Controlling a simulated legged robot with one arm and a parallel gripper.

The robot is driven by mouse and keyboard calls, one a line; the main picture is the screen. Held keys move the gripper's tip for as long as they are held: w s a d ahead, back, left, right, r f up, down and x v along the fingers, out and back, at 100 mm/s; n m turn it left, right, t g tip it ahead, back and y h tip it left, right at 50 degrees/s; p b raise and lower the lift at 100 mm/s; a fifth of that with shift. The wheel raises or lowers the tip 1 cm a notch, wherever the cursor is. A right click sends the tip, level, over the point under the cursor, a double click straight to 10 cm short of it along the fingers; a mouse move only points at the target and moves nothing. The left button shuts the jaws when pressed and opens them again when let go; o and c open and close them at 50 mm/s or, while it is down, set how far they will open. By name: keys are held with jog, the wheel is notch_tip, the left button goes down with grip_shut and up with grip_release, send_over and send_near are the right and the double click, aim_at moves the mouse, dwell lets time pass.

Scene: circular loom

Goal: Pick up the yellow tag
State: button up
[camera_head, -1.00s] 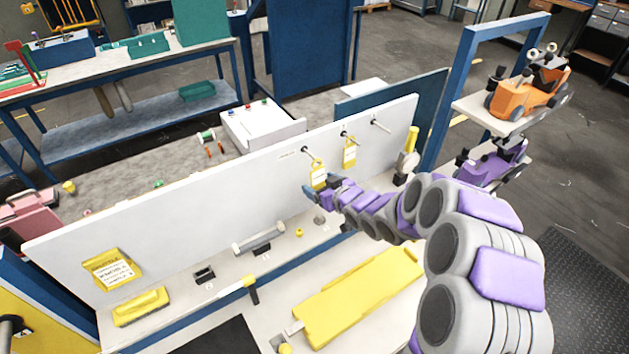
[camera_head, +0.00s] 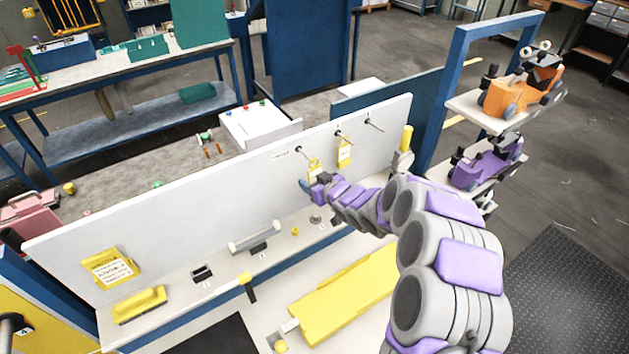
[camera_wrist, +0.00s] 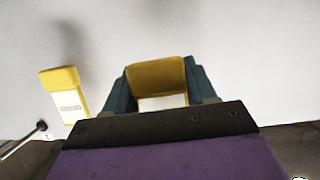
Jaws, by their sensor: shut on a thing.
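A yellow tag (camera_head: 313,168) with a white lower part is at the left peg of the upright white board. My gripper (camera_head: 313,185) is at its lower part and covers some of it. In the wrist view the two dark teal fingers of my gripper (camera_wrist: 158,85) are shut on this yellow tag (camera_wrist: 158,74), one on each side. Whether its loop still touches the peg cannot be told. A second yellow tag (camera_head: 344,154) hangs from the middle peg, to the right; it also shows at the left of the wrist view (camera_wrist: 66,92).
The white board (camera_head: 215,195) stands behind the tags. A third peg (camera_head: 374,125) on its right is bare. Below are a grey cylinder on a holder (camera_head: 255,238), a yellow block (camera_head: 138,304) and a long yellow piece (camera_head: 340,300). Shelves with an orange toy vehicle (camera_head: 510,97) stand right.

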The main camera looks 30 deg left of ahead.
jog(key=shift+c, duration=0.6)
jog(key=shift+s+a+f, duration=0.1)
jog(key=shift+a+f, duration=0.1)
jog(key=shift+a, duration=0.2)
jog(key=c, duration=0.3)
jog(key=shift+a+f, duration=0.15)
jog(key=shift+a, duration=0.25)
jog(key=shift+c, duration=0.2)
jog(key=s+d, duration=0.4)
jog(key=d, duration=0.4)
jog(key=s+d+b, duration=0.1)
jog(key=s+d, duration=0.3)
jog(key=d, duration=0.4)
jog(key=shift+s+d+r, duration=0.15)
jog(key=shift+s+r, duration=0.05)
jog(key=shift+r, duration=0.25)
jog(key=o, duration=0.5)
jog(key=shift+c, duration=0.2)
jog(key=c, duration=0.5)
